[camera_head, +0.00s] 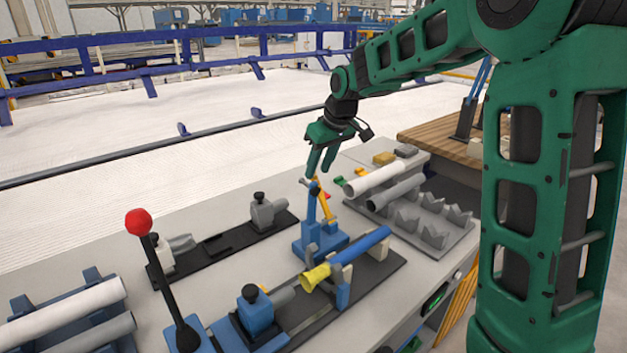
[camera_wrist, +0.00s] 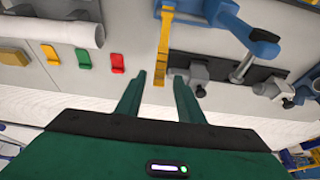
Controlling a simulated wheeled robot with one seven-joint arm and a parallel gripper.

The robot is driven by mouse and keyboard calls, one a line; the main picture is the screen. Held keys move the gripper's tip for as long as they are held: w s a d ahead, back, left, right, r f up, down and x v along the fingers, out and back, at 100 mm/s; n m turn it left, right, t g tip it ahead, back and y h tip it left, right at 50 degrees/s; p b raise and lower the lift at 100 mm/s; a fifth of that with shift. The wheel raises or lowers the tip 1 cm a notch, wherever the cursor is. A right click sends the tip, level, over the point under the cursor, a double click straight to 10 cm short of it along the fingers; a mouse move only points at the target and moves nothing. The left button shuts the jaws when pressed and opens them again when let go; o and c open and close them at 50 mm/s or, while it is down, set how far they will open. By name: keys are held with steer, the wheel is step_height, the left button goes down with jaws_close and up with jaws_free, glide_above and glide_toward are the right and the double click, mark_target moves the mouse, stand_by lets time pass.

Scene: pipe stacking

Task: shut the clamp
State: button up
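A blue clamp (camera_head: 320,238) stands upright on the bench, with a raised yellow-orange handle (camera_head: 323,203) beside its blue upright. A blue pipe (camera_head: 360,246) with a yellow end (camera_head: 315,278) lies in supports just in front of it. My gripper (camera_head: 321,163) points down just above the top of the clamp. In the wrist view, my gripper (camera_wrist: 160,76) is open, its two green fingers apart. A yellow bar, seemingly the handle (camera_wrist: 164,45), reaches down into the gap between the fingertips. Blue clamp parts (camera_wrist: 240,32) show to its right. I cannot tell whether the fingers touch the handle.
A lever with a red ball (camera_head: 139,222) rises at front left. White and grey pipes (camera_head: 377,179) lie on a rack right of my gripper. Small yellow (camera_wrist: 50,54), green (camera_wrist: 83,58) and red (camera_wrist: 118,62) pieces lie nearby. A grey fixture (camera_head: 266,212) sits left.

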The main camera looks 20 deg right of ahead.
mark_target(315, 177)
steer(key=x, duration=0.5)
jaws_close()
